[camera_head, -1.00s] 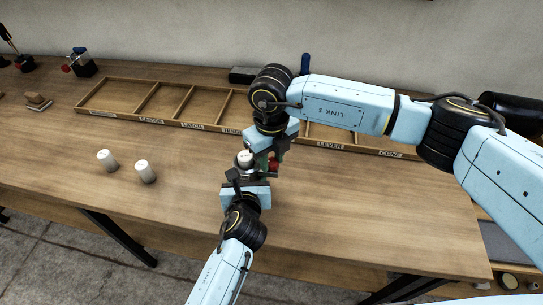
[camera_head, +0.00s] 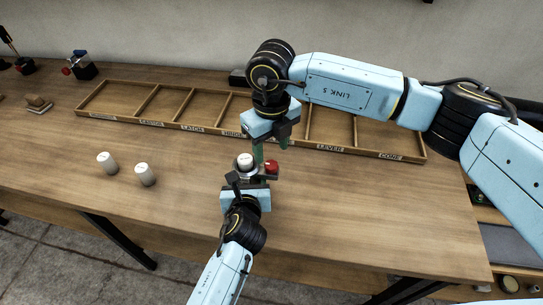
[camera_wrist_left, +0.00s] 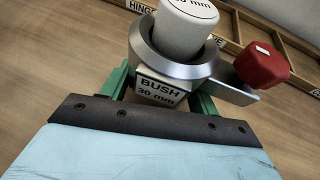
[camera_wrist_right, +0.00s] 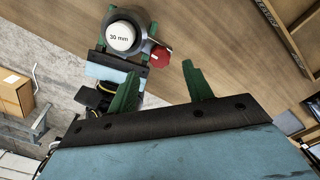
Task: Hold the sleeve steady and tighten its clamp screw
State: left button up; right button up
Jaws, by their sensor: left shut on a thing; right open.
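A metal sleeve (camera_wrist_left: 150,55), labelled BUSH 30 mm on its front block, stands around a white plug marked 30 mm (camera_wrist_left: 185,25). My left gripper (camera_head: 247,182) is shut on the sleeve, with its green fingers on either side of the block. The clamp screw has a red knob (camera_wrist_left: 262,65) on the sleeve's side lug; it also shows in the right wrist view (camera_wrist_right: 160,57). My right gripper (camera_head: 272,150) is open and empty, raised above and just behind the red knob. In the right wrist view its two green fingers (camera_wrist_right: 158,90) are spread apart.
Two white plugs (camera_head: 107,161) (camera_head: 145,174) stand on the table to the left. A long wooden tray (camera_head: 205,110) with labelled compartments lies along the back. A small device with a red knob (camera_head: 80,66) stands at back left. The table's front right is clear.

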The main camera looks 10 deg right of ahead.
aim_at(272, 164)
notch_tip(272, 164, up, 7)
dwell(0.3)
pick_arm(q)
jog(key=o, duration=1.3)
